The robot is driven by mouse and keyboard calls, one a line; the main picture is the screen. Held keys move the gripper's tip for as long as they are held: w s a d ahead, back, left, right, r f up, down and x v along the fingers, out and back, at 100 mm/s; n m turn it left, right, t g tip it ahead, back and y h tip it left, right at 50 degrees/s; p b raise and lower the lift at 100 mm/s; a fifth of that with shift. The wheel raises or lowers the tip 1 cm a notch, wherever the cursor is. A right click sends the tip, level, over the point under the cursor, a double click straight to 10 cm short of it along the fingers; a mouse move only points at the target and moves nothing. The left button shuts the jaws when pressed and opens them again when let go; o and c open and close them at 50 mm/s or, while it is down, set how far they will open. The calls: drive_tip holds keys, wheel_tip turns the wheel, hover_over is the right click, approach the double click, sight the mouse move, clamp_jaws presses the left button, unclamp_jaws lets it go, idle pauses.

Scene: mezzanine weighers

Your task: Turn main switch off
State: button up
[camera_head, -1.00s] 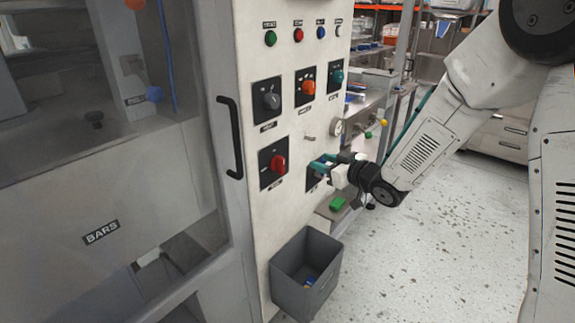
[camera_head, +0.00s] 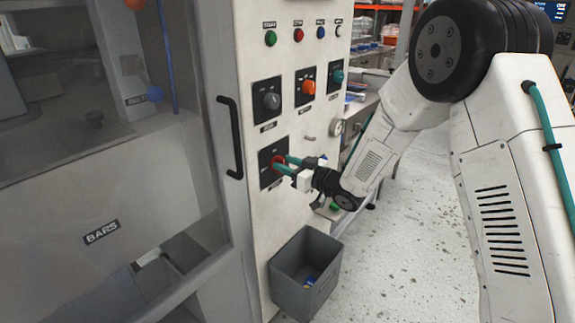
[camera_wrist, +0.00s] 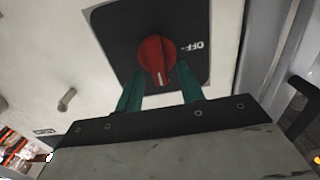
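The red rotary switch (camera_wrist: 157,58) sits on a black plate (camera_wrist: 105,25) on the white panel. An OFF label is on the plate to the right of the knob in the wrist view. The knob's white pointer mark faces down in that view, toward my gripper, not at OFF. My gripper (camera_wrist: 161,72) is open, its two green fingers at either side of the knob's lower end, with small gaps; contact cannot be told. In the head view, my gripper (camera_head: 281,164) is in front of the red switch (camera_head: 278,160) and partly hides it.
Above are a grey knob (camera_head: 271,101), an orange knob (camera_head: 308,87) and a teal knob (camera_head: 338,76), with a row of small buttons over them. A black door handle (camera_head: 231,137) stands out left of the panel. A grey bin (camera_head: 305,283) is below.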

clamp_jaws()
drive_tip(key=shift+n, duration=0.3)
drive_tip(key=shift+s+a+f+n, duration=0.15)
drive_tip(key=shift+s+f+n, duration=0.1)
drive_tip(key=shift+n, duration=2.6)
drive_tip(key=shift+s+a+f+n, duration=0.15)
drive_tip(key=shift+f+n, duration=0.1)
drive_tip(key=shift+n, duration=2.65)
drive_tip(key=shift+s+a+f+n, duration=0.15)
drive_tip(key=shift+s+f+n, duration=0.1)
drive_tip(key=shift+n, duration=2.6)
